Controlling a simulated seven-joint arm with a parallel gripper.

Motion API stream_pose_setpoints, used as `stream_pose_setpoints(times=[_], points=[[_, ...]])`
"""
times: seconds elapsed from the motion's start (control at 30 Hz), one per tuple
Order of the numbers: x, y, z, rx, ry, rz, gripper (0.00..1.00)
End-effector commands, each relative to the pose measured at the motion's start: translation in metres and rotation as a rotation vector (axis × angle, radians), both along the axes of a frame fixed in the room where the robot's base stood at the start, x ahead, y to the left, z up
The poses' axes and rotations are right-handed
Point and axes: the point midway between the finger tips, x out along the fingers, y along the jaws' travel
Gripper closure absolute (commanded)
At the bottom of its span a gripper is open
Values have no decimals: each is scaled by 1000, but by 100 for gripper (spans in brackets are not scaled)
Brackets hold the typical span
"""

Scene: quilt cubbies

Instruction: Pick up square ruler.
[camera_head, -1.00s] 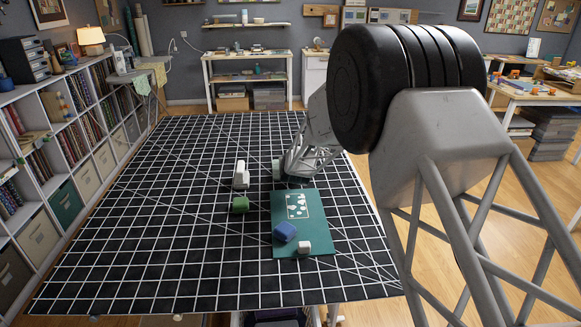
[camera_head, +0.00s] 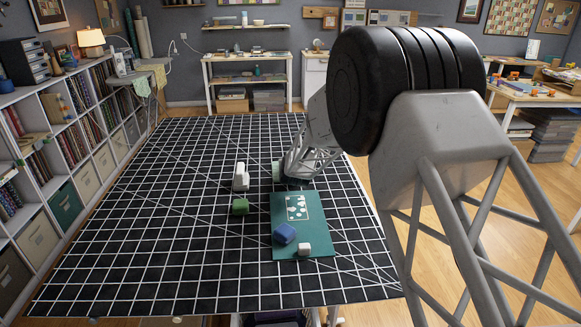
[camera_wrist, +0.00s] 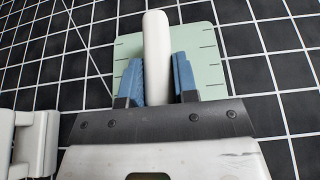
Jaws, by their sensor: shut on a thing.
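The square ruler (camera_wrist: 200,45) is a pale green square plate with dark tick marks and an upright white handle (camera_wrist: 157,40). In the wrist view my gripper (camera_wrist: 159,66) has its two blue fingers on either side of the handle, shut on it. The plate looks on or just above the black grid mat; I cannot tell which. In the head view a small pale green part of the ruler (camera_head: 276,171) shows at the left of my gripper (camera_head: 291,180). The rest is hidden behind my arm.
White blocky things (camera_head: 240,177) stand left of my gripper, also at the left edge of the wrist view (camera_wrist: 32,142). A green block (camera_head: 240,206) is in front of them. A teal mat (camera_head: 312,225) holds a patterned card, a blue block and a white block. The left grid is clear.

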Motion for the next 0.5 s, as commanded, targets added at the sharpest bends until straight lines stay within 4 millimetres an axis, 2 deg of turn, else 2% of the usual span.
stream_pose_setpoints(times=[0.27, 0.5], points=[[0, 0, 10, 0, -2, 0, 100], [0, 0, 38, 1, -4, 0, 100]])
